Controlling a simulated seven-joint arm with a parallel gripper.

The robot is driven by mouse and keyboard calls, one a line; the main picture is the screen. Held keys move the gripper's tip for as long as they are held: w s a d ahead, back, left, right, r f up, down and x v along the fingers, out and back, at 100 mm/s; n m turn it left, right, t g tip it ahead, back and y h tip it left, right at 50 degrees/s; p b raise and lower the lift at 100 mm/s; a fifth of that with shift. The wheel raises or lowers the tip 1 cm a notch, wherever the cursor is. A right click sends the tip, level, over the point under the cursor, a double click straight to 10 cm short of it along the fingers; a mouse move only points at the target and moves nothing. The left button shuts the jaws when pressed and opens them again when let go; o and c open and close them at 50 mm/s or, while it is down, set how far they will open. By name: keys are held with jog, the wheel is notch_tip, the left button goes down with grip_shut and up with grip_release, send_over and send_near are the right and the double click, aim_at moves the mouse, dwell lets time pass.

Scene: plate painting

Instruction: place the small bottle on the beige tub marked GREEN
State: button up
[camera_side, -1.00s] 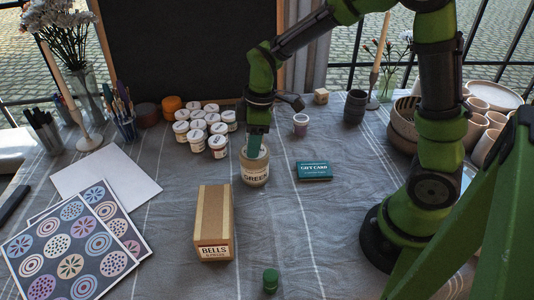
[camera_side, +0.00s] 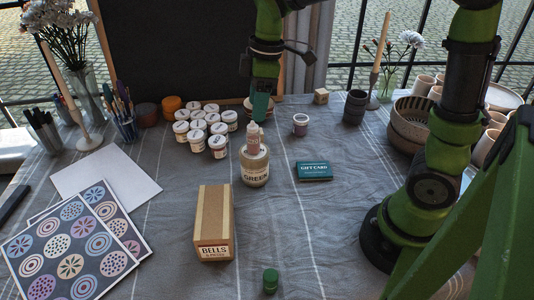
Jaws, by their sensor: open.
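The small pinkish bottle (camera_side: 253,139) stands upright on top of the beige tub marked GREEN (camera_side: 255,170), near the middle of the table. My gripper (camera_side: 261,106) is open above and just behind the bottle, apart from it and empty. Its fingers are seen edge-on, with the dark green tips pointing down.
Several white lidded pots (camera_side: 198,129) stand left of the tub. A tan box marked BELLS (camera_side: 214,222) and a green bottle (camera_side: 270,280) are in front. A teal gift card box (camera_side: 314,171) lies right, and a small cup (camera_side: 300,124) stands behind it.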

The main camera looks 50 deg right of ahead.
jog(key=s+r+m+t, duration=0.3)
jog(key=s+m+t, duration=0.3)
jog(key=s+m, duration=0.7)
jog(key=shift+s+a+r+y, duration=0.2)
jog(key=shift+a+r+y, duration=0.1)
jog(key=shift+a+y, duration=0.1)
